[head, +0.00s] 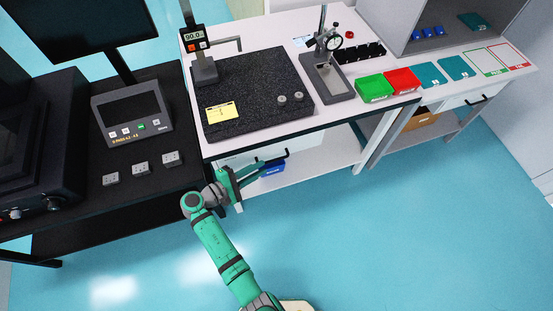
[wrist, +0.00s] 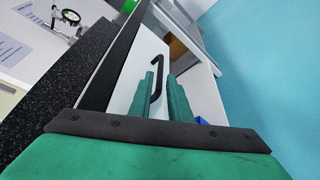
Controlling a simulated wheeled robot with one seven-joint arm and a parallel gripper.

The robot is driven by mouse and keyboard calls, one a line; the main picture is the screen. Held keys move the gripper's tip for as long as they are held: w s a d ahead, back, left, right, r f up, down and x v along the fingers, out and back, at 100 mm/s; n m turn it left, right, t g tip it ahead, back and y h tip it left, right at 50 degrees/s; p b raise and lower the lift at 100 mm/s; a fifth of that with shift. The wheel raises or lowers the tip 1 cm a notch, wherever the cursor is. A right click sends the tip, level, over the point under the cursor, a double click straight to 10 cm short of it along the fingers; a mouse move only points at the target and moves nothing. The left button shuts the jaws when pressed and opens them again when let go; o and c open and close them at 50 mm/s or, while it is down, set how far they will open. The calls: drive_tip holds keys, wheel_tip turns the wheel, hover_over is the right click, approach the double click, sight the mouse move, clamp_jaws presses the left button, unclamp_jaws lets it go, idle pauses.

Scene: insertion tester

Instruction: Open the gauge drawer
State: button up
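The gauge drawer is a white front (wrist: 146,60) under the white bench, with a black bar handle (wrist: 157,80) in the wrist view. In the head view its front (head: 240,158) is partly hidden by my arm, and the handle (head: 275,160) shows just past the fingers. The drawer looks closed. My gripper (head: 246,180) is open at the drawer front. In the wrist view the green fingers (wrist: 162,102) stand apart, one on each side of the handle. Whether either finger touches it, I cannot tell.
The bench top holds a black granite plate (head: 250,100) with a height gauge (head: 200,60). A blue bin (head: 272,169) sits on the shelf beneath, right of the fingers. A black table (head: 160,190) stands left. The floor (head: 400,240) in front is clear.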

sight(273, 161)
drive_tip(key=x, duration=0.8)
drive_tip(key=shift+w+d+f, duration=0.1)
drive_tip(key=shift+w+d, duration=0.1)
drive_tip(key=shift+d, duration=0.15)
clamp_jaws()
